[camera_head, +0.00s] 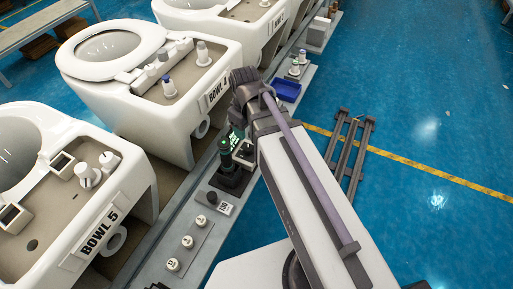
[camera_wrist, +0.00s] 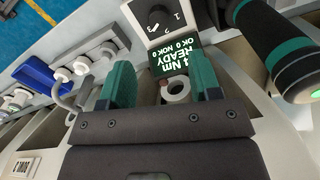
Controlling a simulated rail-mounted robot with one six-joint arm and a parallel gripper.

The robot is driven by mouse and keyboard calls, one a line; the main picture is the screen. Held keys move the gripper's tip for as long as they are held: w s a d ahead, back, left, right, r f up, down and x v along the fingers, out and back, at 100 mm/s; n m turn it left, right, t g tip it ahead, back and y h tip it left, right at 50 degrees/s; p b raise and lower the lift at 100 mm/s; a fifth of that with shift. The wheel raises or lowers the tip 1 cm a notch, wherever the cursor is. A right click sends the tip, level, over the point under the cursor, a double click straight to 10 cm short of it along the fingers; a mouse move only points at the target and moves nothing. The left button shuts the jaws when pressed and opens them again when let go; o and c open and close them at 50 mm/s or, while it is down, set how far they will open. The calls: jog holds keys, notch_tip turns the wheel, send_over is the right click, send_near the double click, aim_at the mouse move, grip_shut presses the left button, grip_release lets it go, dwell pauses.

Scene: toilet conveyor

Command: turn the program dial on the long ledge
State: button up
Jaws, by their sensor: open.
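A black and green hand tool (camera_wrist: 275,55) stands close to the right of my gripper; it also shows in the head view (camera_head: 229,148). A blue tray (camera_head: 287,91) and white knobs lie farther along the ledge (camera_head: 202,253). Toilet bowls line the left side.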

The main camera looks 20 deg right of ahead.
aim_at(248, 148)
notch_tip(248, 148, down, 10)
jog(key=b, duration=0.9)
jog(key=shift+f+b, duration=0.25)
jog(key=shift+b, duration=0.15)
jog(key=shift+r, duration=0.1)
jog(key=shift+c, duration=0.3)
jog(key=c, duration=0.9)
jog(key=shift+o, duration=0.2)
